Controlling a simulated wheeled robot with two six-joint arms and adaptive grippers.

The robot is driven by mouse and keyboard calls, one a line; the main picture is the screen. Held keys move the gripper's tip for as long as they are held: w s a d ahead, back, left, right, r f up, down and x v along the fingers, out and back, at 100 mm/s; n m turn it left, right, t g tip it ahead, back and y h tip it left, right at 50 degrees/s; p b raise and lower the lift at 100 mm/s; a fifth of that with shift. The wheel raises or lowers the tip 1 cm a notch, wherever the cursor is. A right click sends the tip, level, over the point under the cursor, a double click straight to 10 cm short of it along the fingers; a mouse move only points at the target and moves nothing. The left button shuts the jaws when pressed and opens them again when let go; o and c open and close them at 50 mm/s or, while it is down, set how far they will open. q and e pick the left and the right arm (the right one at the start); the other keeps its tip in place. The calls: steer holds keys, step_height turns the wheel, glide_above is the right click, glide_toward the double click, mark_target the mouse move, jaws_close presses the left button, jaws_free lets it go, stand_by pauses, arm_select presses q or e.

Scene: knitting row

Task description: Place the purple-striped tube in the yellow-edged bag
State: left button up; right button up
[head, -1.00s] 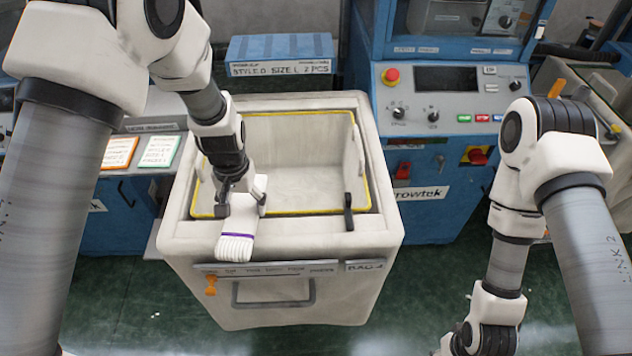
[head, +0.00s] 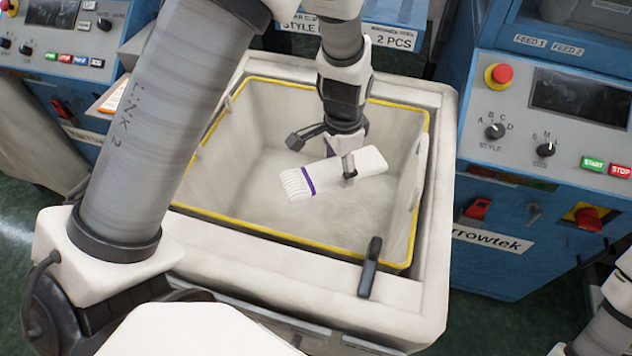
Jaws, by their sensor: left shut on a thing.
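The white ribbed tube with a purple stripe (head: 336,173) is held tilted inside the opening of the bag, its fringed-looking end to the lower left. My left gripper (head: 322,161) is shut on it, with one finger crossing its near side. The bag is a pale off-white bin-like container with a yellow edge (head: 292,243) around its opening. The tube appears to hang above the bag floor; its exact height cannot be told. My right gripper is out of view; only part of its arm shows at the lower right.
A black clip or handle (head: 369,270) stands on the bag frame's near right corner. A blue machine with knobs and buttons (head: 545,150) stands close on the right. A blue labelled box (head: 398,12) is behind. The inside of the bag looks empty around the tube.

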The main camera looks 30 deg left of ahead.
mark_target(323, 226)
arm_select(q)
steer(key=s+f+m+b, duration=0.1)
steer(key=f+m+b, duration=0.1)
steer(key=f, duration=0.3)
steer(key=s+f+m+b, duration=0.1)
steer(key=f+m+b, duration=0.2)
steer(key=f, duration=0.3)
steer(key=s+a+f+m+b, duration=0.1)
steer(key=s+f+m+b, duration=0.1)
steer(key=f, duration=0.4)
steer(key=shift+m+b, duration=0.4)
steer(key=shift+b, duration=0.5)
steer(key=shift+w+f, duration=0.1)
steer(key=shift+f, duration=0.35)
steer(key=o, duration=0.8)
steer(key=shift+r, duration=0.1)
steer(key=shift+o, duration=0.2)
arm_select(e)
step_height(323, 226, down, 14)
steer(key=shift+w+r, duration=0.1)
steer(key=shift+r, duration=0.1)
